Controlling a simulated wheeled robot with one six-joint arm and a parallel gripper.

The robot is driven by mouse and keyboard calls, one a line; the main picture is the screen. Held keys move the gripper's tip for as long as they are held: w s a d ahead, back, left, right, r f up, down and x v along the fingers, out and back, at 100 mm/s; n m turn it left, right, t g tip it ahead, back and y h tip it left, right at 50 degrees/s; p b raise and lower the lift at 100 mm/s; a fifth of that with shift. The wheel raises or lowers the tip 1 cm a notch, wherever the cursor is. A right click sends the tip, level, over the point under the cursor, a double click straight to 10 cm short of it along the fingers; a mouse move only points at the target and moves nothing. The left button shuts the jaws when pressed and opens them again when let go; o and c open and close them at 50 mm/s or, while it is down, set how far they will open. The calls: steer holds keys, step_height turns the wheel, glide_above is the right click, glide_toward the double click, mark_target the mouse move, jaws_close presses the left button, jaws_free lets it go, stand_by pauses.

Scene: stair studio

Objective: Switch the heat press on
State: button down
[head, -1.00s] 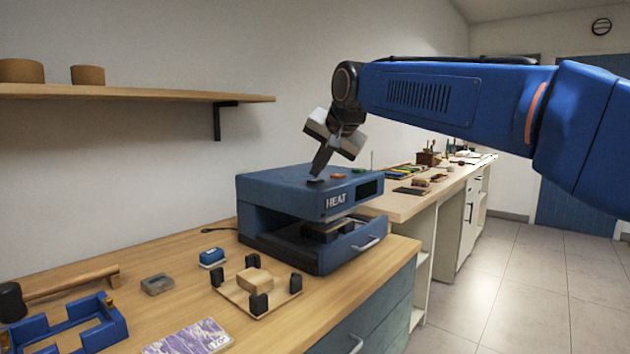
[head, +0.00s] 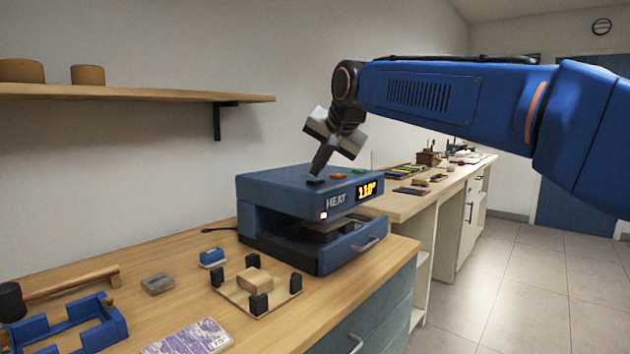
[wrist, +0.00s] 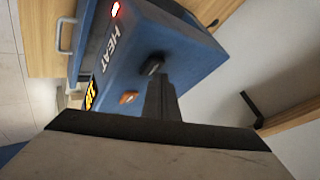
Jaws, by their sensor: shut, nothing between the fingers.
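The blue heat press (head: 285,182), marked HEAT, stands on the wooden bench. In the head view its display (head: 367,190) glows yellow with digits, and a small red light (head: 323,216) is lit on its front. On its top are a dark button (head: 316,182) and an orange button (head: 338,176). My gripper (head: 317,174) is shut and empty, pointing down with its tips at or just above the dark button. In the wrist view the fingers (wrist: 160,85) reach toward the dark button (wrist: 154,64); I cannot tell whether they touch it. The red light (wrist: 115,9) shows there too.
In front of the press are a wooden board with black corner posts (head: 285,299), a blue-topped block (head: 212,257), a grey block (head: 158,284), a blue frame (head: 75,325), a mallet (head: 70,286) and a purple card (head: 190,338). A shelf (head: 130,93) juts from the wall.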

mark_target(319, 181)
steer(key=shift+r, duration=0.4)
step_height(319, 181, up, 6)
stand_by(0.8)
steer(key=shift+d, duration=0.1)
steer(key=s+d+f+n+g+h, duration=0.1)
steer(key=s+d+f, duration=0.8)
steer(key=d, duration=0.2)
steer(key=s+d+f+n+g+h, duration=0.1)
steer(key=s+d+f+h, duration=0.1)
steer(key=s+d+f, duration=1.3)
steer(key=s+f, duration=0.4)
steer(key=f, duration=0.2)
steer(key=s+d+f+n+g+h, duration=0.1)
steer(key=s+d+f, duration=0.4)
steer(key=s+f, duration=0.5)
step_height(319, 181, down, 3)
steer(key=shift+s+d, duration=0.3)
steer(key=shift+d, duration=0.05)
